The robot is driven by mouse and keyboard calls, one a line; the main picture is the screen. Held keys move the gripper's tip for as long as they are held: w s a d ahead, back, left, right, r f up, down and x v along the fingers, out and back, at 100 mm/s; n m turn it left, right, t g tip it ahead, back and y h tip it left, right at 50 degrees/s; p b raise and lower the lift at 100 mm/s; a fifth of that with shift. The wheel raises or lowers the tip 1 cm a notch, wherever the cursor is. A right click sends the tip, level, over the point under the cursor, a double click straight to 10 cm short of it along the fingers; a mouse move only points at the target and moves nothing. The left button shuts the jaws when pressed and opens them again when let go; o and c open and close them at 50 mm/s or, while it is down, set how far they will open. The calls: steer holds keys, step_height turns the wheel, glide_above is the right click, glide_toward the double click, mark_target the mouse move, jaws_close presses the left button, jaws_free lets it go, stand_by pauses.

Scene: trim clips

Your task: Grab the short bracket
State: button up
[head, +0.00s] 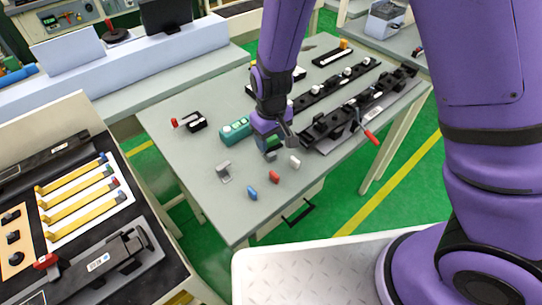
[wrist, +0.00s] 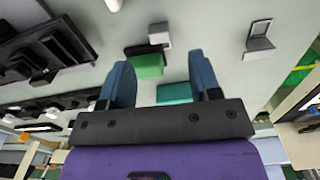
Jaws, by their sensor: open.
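A small grey L-shaped bracket (head: 223,172), the piece that best fits the short bracket, rests on the grey-green worktable (head: 190,155). It also shows in the wrist view (wrist: 259,42), at upper right, beyond my right finger and apart from it. My gripper (head: 281,146) is over the middle of the table, to the right of the bracket in the head view. Its two blue fingers (wrist: 160,62) are apart, with nothing held. A green block (wrist: 147,66) shows between them in the wrist view, with a light grey piece (wrist: 160,34) beyond it.
A teal block (head: 235,130) sits left of my gripper. Blue (head: 252,193), red (head: 274,177) and white (head: 295,161) clips lie at the front. Black fixtures (head: 345,120) fill the right side. A tray of yellow strips (head: 78,195) stands at left. Table around the bracket is clear.

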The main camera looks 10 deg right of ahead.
mark_target(272, 154)
steer(key=shift+s+d+f, duration=0.1)
steer(key=shift+f, duration=3.25)
steer(key=c, duration=1)
steer(key=shift+r, duration=0.2)
